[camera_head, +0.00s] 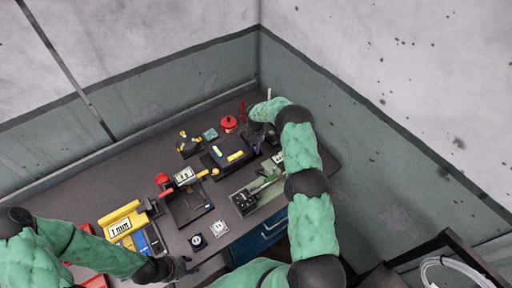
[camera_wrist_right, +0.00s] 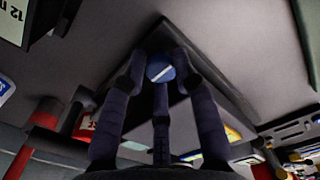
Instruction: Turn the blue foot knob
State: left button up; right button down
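The blue foot knob (camera_wrist_right: 160,68), a round blue disc with a white line across it, shows in the right wrist view. It sits close to one corner of a dark plate (camera_wrist_right: 215,90). My right gripper (camera_wrist_right: 160,62) has dark fingers on both sides of the knob and one below it. Whether they touch or grip it is unclear. In the head view my right gripper (camera_head: 260,135) is at the back right of the bench, and the knob cannot be made out there. My left gripper (camera_head: 178,268) is at the front edge; its fingers are too small to read.
The dark bench (camera_head: 85,190) holds a black device with yellow parts (camera_head: 232,156), a red round knob (camera_head: 229,124), a yellow block (camera_head: 122,220) and a green tray (camera_head: 262,200). Walls rise behind and at the right. Dark bench surface is free at the left.

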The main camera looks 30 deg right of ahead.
jog(key=shift+d+n+b, duration=0.1)
jog(key=shift+n+b, duration=0.35)
jog(key=shift+n, duration=0.35)
jog(key=c, duration=1.3)
grip_release()
jog(key=shift+s+d, duration=0.1)
jog(key=shift+d, duration=0.05)
jog(key=shift+o, duration=0.2)
jog(key=shift+r, duration=0.6)
notch_tip(320, 180, up, 11)
jog(key=shift+f, duration=0.15)
